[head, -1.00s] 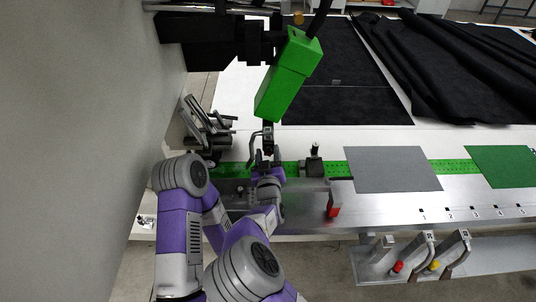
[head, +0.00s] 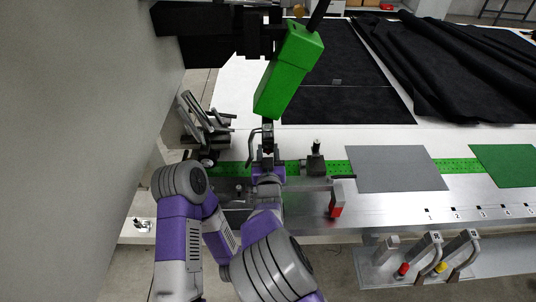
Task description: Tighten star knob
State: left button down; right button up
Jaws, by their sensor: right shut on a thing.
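My right gripper (head: 267,154) points away from me, below the green machine head (head: 288,72) and over the green strip of the table. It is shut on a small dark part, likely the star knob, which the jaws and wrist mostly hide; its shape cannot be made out. A dark block with a short upright post (head: 316,160) stands just right of the gripper, apart from it. My left gripper is not in view.
Grey levers and a dark wheel (head: 207,158) stand left of the gripper. A grey plate (head: 396,169) and green plate (head: 509,165) lie to the right. A red-based block (head: 336,203) stands near the front edge. Black cloth (head: 450,70) covers the back.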

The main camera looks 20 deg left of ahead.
jog(key=o, duration=1.1)
jog(key=shift+c, duration=0.2)
jog(key=shift+v, duration=3.8)
